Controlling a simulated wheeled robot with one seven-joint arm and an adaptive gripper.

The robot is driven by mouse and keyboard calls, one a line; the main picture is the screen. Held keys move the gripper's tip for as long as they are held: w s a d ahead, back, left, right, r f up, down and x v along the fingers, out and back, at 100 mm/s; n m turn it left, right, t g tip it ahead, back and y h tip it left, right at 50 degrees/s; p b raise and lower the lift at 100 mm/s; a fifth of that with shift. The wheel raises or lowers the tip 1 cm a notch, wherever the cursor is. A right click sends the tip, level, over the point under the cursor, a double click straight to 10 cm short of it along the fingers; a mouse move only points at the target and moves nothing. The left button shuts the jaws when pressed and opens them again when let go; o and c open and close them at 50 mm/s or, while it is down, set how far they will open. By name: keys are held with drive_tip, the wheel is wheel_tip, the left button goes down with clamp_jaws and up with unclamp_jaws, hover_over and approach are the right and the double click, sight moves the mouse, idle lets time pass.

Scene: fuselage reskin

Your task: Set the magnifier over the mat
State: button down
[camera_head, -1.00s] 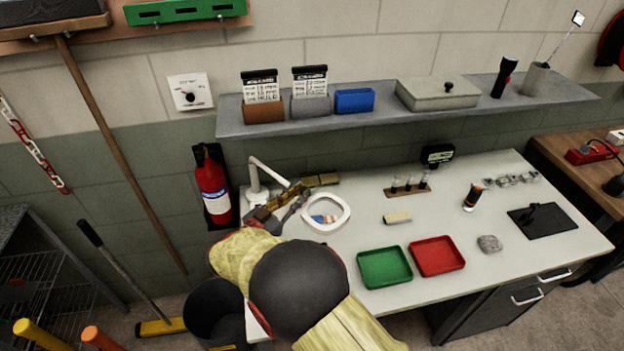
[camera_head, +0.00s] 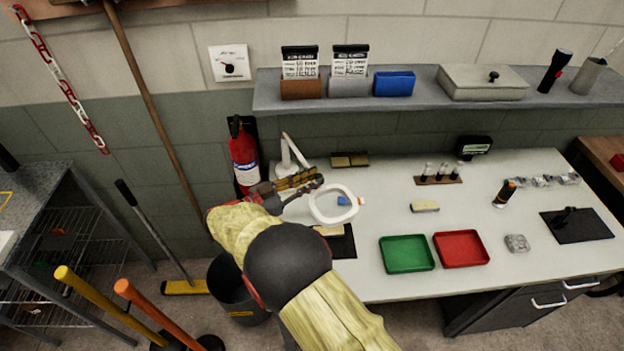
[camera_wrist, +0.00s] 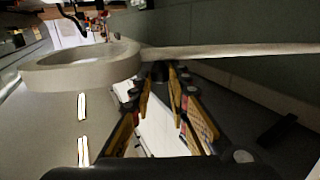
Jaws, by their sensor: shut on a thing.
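The magnifier is a white lamp with a ring-shaped head (camera_head: 334,204) on a jointed arm (camera_head: 287,152) at the bench's left end. My gripper (camera_head: 312,184) is shut on it beside the ring. In the wrist view, the jaws (camera_wrist: 162,80) meet at the magnifier's pale bar, with the ring (camera_wrist: 85,68) to the left. A black mat (camera_head: 343,245) lies in front of the ring, partly hidden by my arm, with a tan block (camera_head: 328,231) on it. The ring appears above and behind this mat.
A green tray (camera_head: 407,253) and a red tray (camera_head: 461,249) stand right of the mat. A light block (camera_head: 424,206) lies behind them. Another black mat (camera_head: 578,226) with a small stand is at the far right. A fire extinguisher (camera_head: 243,160) hangs left of the lamp.

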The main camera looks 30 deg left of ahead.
drive_tip(key=c, duration=1.7)
unclamp_jaws()
drive_tip(key=v, duration=1.2)
drive_tip(key=shift+a, duration=0.1)
